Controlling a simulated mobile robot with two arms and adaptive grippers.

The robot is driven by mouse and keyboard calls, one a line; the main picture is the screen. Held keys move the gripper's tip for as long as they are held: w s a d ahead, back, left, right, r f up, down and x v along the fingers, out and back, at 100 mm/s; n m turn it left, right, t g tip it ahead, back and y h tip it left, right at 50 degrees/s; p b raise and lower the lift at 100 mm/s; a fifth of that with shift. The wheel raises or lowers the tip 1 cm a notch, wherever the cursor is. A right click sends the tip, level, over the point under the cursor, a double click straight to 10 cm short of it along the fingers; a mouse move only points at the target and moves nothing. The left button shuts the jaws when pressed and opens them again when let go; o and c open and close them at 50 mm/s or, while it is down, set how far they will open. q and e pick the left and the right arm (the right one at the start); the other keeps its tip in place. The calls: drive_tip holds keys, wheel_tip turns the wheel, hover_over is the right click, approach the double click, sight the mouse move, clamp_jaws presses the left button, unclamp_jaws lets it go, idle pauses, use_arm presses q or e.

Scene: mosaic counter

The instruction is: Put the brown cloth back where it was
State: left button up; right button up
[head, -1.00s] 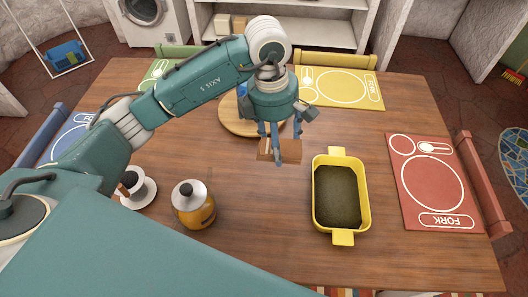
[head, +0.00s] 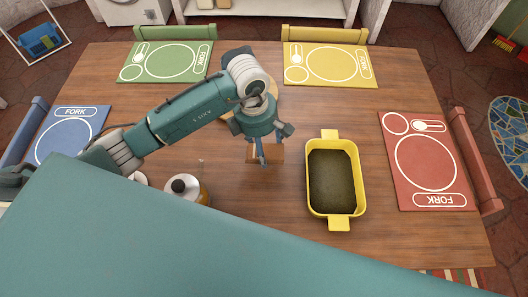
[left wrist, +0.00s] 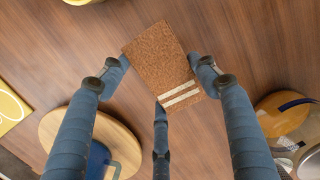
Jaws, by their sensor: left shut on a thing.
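My left gripper (head: 262,152) points down over the wooden table, left of the yellow dish. It is shut on the brown cloth (head: 277,152), a small flat rectangle. In the left wrist view the cloth (left wrist: 158,58) shows rough brown with two pale stripes near one end, and the blue fingers (left wrist: 160,85) are around it. I cannot tell how far the cloth is above the table. My right gripper is not in view.
The yellow dish (head: 358,185) with dark green filling stands just right of the gripper. A round wooden board (head: 273,98) lies behind it, partly hidden by my arm.

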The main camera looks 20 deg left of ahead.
use_arm(q)
drive_tip(key=shift+f, duration=0.55)
wheel_tip(320, 180, down, 3)
drive_tip(key=shift+f+p, duration=0.2)
drive_tip(key=shift+p, duration=0.15)
drive_tip(key=shift+f, duration=0.3)
drive_tip(key=o, duration=1)
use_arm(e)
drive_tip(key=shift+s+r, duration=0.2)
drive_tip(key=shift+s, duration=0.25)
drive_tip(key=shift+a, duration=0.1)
